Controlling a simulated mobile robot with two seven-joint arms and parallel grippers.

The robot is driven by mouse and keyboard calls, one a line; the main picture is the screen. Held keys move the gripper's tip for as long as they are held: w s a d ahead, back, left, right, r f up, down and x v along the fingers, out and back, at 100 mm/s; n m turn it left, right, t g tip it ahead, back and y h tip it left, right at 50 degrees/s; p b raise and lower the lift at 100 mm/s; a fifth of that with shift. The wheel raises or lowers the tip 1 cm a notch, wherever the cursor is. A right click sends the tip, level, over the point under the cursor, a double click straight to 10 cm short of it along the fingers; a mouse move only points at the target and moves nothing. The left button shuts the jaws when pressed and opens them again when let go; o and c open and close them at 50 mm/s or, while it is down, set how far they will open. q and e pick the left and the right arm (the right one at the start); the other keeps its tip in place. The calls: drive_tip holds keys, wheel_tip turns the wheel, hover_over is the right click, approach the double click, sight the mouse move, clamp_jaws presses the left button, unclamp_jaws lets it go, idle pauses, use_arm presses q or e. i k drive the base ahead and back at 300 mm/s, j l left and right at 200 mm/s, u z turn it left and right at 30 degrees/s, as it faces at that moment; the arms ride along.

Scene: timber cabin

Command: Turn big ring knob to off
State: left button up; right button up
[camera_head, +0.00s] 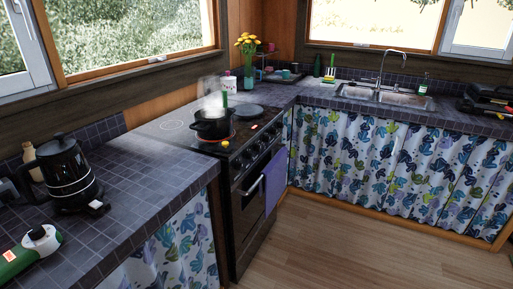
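The stove (243,205) stands mid-view, set into the counter run, with a black glass-like top and a dark oven front. A black pot (212,127) sits on a ring that glows red at its edge (232,135), and pale steam (212,90) rises above it. A row of small knobs (258,152) runs along the stove's upper front edge. They are too small to tell which one is for the big ring or how each is turned. Neither of my grippers shows in the view.
A purple towel (275,180) hangs on the oven front. A black kettle (66,172) and a green-and-white object (30,252) are on the near left counter (140,190). A sink (385,97) is at the back right. The wooden floor (340,245) before the stove is clear.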

sight(249, 155)
drive_tip(key=u, duration=0.5)
drive_tip(key=i+l+u, duration=0.2)
drive_tip(key=l+u, duration=0.15)
drive_tip(key=l, duration=0.3)
drive_tip(key=i+l+u, duration=0.1)
drive_tip(key=l+u, duration=0.2)
drive_tip(key=l, duration=0.4)
drive_tip(key=l+u, duration=0.35)
drive_tip(key=l, duration=0.35)
drive_tip(key=l+u, duration=0.15)
drive_tip(key=l, duration=2.05)
